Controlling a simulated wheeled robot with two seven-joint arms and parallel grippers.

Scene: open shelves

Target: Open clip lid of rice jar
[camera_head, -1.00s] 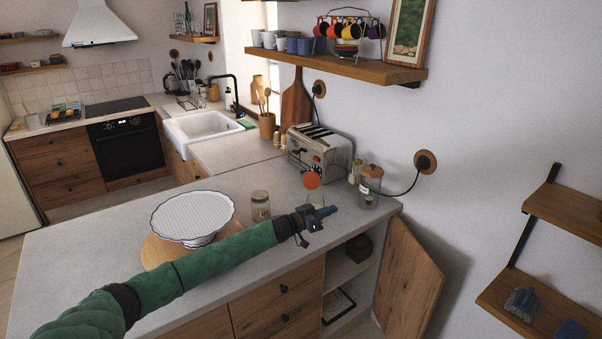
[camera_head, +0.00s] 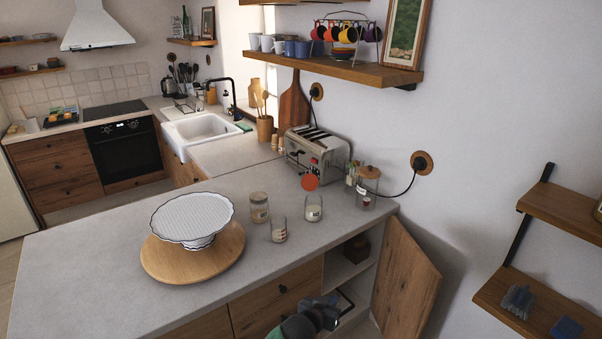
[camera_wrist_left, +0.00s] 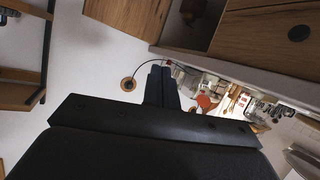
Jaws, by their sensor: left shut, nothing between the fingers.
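A clear glass jar (camera_head: 314,208) with pale contents and a label stands on the counter near its right end. An orange-red round lid (camera_head: 310,182) shows upright just above and behind its rim; it also shows small in the wrist view (camera_wrist_left: 205,102). Another glass jar (camera_head: 279,231) stands in front of it to the left, and a lidded jar (camera_head: 259,207) farther left. My left gripper (camera_head: 335,302) is shut and empty, low in front of the counter's front edge by the open cabinet; in the wrist view its fingers (camera_wrist_left: 161,84) are together. My right gripper is not in view.
A cake stand (camera_head: 193,218) rests on a round wooden board (camera_head: 232,262) at left. A toaster (camera_head: 315,152) and wooden-lidded jar (camera_head: 367,188) stand behind. An open cabinet door (camera_head: 405,281) juts out at right. Wall shelves (camera_head: 540,322) are farther right.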

